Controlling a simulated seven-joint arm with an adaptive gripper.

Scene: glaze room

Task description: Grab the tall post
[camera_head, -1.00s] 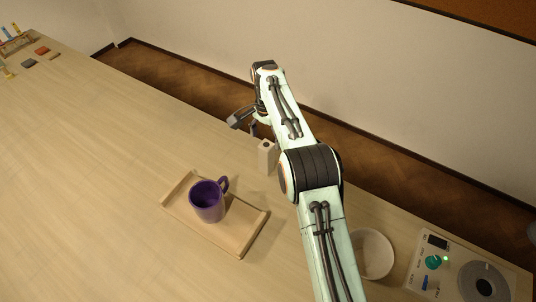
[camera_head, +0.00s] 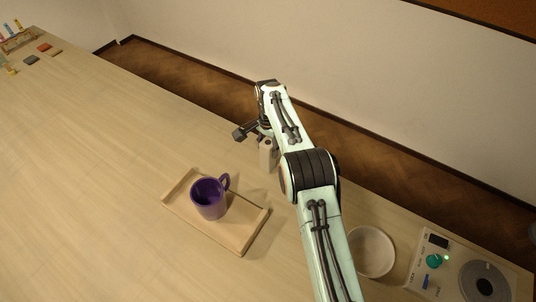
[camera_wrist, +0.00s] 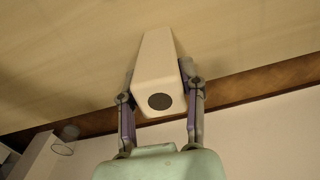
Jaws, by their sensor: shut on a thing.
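The tall post (camera_head: 265,156) is a pale, cream-coloured upright block near the table's far edge, partly hidden by my arm in the head view. In the wrist view the post (camera_wrist: 157,68) shows a dark round spot on its near end. My gripper (camera_wrist: 158,88) has one finger on each side of the post and is shut on it. In the head view my gripper (camera_head: 266,142) is at the top of the post, mostly hidden by the arm. I cannot tell whether the post's foot touches the table.
A purple mug (camera_head: 209,198) stands on a wooden tray (camera_head: 240,240) in front of the post. A white bowl (camera_head: 371,252) and a device with a green knob and round plate (camera_head: 462,268) are at the right.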

